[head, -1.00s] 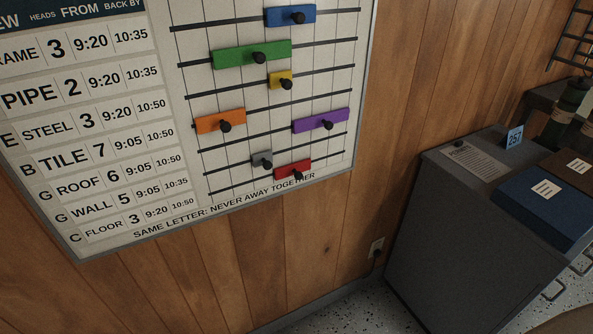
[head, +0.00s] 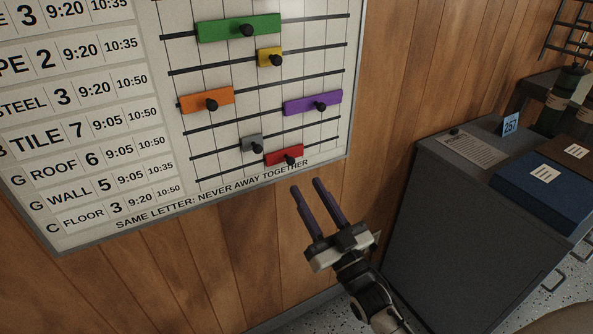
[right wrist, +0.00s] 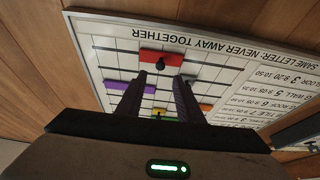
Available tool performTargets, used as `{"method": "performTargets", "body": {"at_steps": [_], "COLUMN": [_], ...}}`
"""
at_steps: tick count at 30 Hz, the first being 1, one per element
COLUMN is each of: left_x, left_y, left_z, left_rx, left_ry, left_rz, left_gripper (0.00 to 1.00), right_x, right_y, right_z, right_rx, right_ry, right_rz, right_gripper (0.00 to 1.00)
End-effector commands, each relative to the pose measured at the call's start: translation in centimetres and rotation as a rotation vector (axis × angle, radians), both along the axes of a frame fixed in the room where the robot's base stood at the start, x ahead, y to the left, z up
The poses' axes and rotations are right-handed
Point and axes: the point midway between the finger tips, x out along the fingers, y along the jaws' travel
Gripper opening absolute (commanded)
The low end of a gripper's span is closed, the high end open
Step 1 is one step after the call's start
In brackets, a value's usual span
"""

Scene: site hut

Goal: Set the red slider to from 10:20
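The red slider (head: 285,156) with a black knob sits on the lowest rail of the wall board (head: 255,188), towards the right, in the FLOOR row. It also shows in the right wrist view (right wrist: 161,60), beyond my fingertips. My right gripper (head: 307,188) has its two dark fingers apart with nothing between them. It is below and slightly right of the red slider in the head view, pointing up towards it and not touching it. In the right wrist view its fingers (right wrist: 160,80) are spread on either side of the red slider's knob. My left gripper is not in view.
A grey slider (head: 253,145) is just up and left of the red one. Purple (head: 313,102), orange (head: 207,100), yellow (head: 270,57) and green (head: 239,28) sliders sit on higher rails. A grey cabinet (head: 445,220) with a blue box (head: 543,190) stands at the right.

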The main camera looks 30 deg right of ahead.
Motion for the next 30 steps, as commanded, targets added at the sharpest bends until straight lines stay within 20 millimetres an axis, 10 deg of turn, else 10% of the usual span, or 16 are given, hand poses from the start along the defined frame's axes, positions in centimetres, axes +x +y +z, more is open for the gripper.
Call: {"method": "performTargets", "body": {"at_steps": [10, 22, 30], "left_x": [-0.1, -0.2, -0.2], "left_y": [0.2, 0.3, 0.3], "left_z": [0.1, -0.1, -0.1], "left_rx": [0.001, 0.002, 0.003], "left_ry": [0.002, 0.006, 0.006], "left_rz": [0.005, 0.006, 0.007], "left_gripper": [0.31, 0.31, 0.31], "right_x": [5.3, 6.2, 6.1], "right_y": [0.1, 0.1, 0.1], "right_z": [2.2, 2.5, 2.5], "right_rx": [0.000, 0.000, -0.001], "right_ry": [0.001, 0.004, 0.004], "right_rz": [0.001, 0.001, 0.001], "right_gripper": [0.33, 0.33, 0.00]}}
